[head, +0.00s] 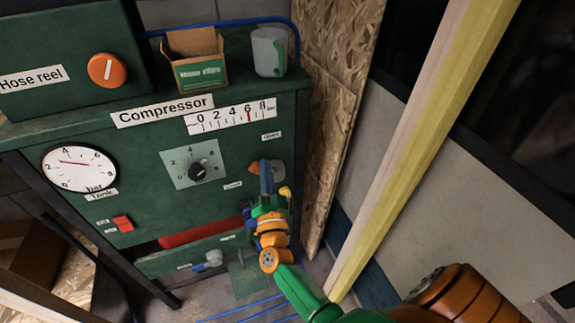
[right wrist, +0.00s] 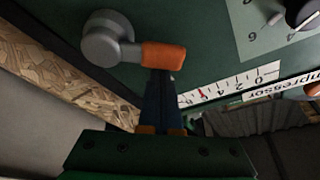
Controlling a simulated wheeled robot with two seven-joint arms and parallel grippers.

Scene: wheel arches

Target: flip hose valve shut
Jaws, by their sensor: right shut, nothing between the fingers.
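The hose valve on the green compressor panel has a grey round hub (right wrist: 103,38) and an orange lever (right wrist: 163,55). In the right wrist view the lever points right from the hub; that picture is upside down relative to the panel text. In the head view the valve (head: 278,171) is partly hidden behind my right gripper (head: 265,176). The right gripper's blue fingers (right wrist: 160,98) are shut and empty, with their tips at the lever's end; I cannot tell whether they touch it. An "Open" label (head: 271,135) sits above the valve and a smaller label (head: 232,184) to its left. My left gripper is out of view.
A black knob (head: 198,171), a pressure gauge (head: 80,168) and a red switch (head: 123,223) are on the panel. An open box (head: 194,62) and a grey container (head: 269,52) stand on top. A yellow post (head: 400,140) rises at the right.

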